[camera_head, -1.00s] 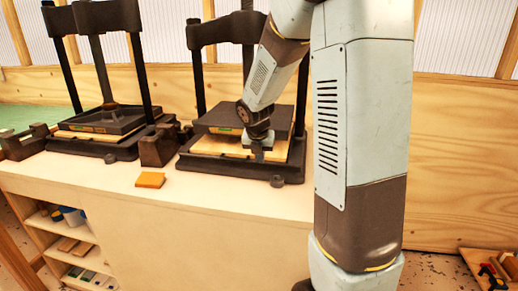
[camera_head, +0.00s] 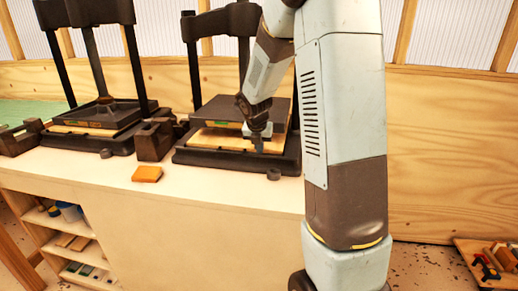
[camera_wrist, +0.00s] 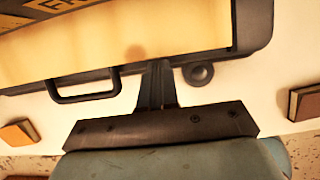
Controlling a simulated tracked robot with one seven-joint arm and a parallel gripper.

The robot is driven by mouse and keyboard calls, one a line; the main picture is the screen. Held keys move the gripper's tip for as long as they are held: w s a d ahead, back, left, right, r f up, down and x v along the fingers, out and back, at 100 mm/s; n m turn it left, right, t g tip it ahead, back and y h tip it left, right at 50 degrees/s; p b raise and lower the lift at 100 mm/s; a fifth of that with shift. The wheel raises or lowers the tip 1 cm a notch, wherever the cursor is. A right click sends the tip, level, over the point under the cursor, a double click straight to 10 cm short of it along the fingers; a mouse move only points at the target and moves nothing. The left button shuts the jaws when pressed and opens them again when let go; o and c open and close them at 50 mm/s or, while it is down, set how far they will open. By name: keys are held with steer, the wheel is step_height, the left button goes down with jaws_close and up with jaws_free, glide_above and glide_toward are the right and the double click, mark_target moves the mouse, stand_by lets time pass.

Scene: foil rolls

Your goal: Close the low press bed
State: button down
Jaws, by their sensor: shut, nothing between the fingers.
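The right-hand press has a pale wooden bed (camera_head: 222,139) low under a dark plate (camera_head: 238,112); the bed's front part sticks out from under the plate. The bed fills the top of the wrist view (camera_wrist: 185,30), with a black loop handle (camera_wrist: 85,92) at its front edge. My gripper (camera_head: 258,147) is at the front right of this bed. In the wrist view my gripper (camera_wrist: 159,68) is shut and empty, its fingertips close to the front edge, right of the handle. I cannot tell whether they touch it.
Another press (camera_head: 92,115) with a similar plate stands to the left. A dark block (camera_head: 154,139) stands between the presses. An orange block (camera_head: 147,174) lies on the pale bench (camera_head: 200,188). The wrist view shows a round knob (camera_wrist: 198,72) and a brown block (camera_wrist: 306,102) at the right.

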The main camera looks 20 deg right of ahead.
steer(key=shift+w+d, duration=0.6)
steer(key=shift+w, duration=0.15)
steer(key=shift+s, duration=0.1)
